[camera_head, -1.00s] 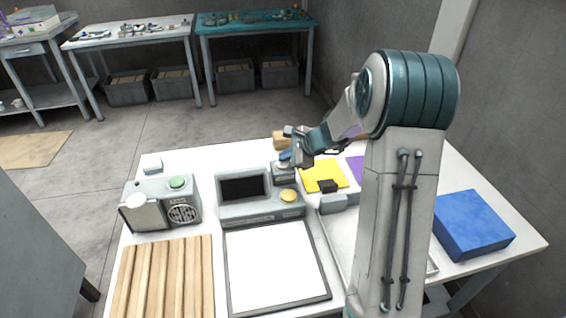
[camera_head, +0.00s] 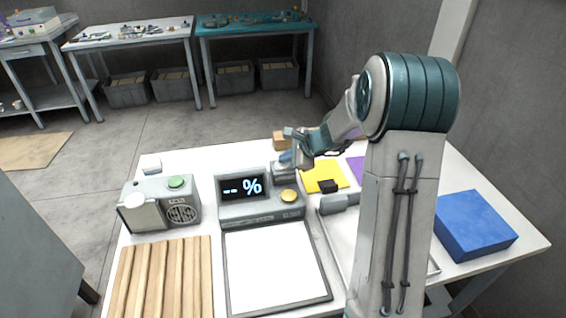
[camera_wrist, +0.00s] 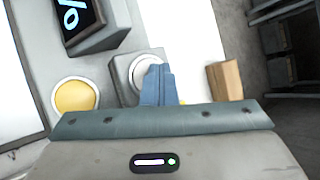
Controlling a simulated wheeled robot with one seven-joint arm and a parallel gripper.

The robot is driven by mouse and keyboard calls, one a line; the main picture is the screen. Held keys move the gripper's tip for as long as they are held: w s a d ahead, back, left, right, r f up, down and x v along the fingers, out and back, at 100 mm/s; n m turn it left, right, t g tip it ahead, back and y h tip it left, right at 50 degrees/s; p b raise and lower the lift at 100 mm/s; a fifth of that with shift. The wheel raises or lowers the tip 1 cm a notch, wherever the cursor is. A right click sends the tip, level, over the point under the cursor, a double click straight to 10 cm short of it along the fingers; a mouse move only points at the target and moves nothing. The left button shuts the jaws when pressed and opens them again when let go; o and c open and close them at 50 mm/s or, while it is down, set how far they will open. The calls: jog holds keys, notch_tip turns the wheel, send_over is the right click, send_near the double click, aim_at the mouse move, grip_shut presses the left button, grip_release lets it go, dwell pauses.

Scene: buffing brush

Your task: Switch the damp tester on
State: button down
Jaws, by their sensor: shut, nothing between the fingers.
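The damp tester (camera_head: 243,207) is a grey unit on the white table; its dark screen (camera_head: 243,187) is lit with "-- %". A round yellow button (camera_head: 289,196) is on its right side and also shows in the wrist view (camera_wrist: 75,96). Just behind it, a small grey box (camera_head: 283,172) carries a round white button (camera_wrist: 143,67). My gripper (camera_head: 287,160) is shut and empty. In the wrist view its blue fingers (camera_wrist: 158,72) overlap the white button's right part; I cannot tell whether they touch it. The tips hide part of the button.
A white framed plate (camera_head: 275,265) lies in front of the tester. A grey device with a green button (camera_head: 177,182) stands left, slatted wood (camera_head: 165,275) before it. A wooden block (camera_wrist: 226,80) is close right of my fingers. A blue box (camera_head: 473,224) stands right.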

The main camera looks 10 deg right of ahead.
aim_at(286, 165)
jog(key=shift+r, duration=0.3)
jog(key=shift+r+p, duration=2.4)
jog(key=shift+r, duration=0.65)
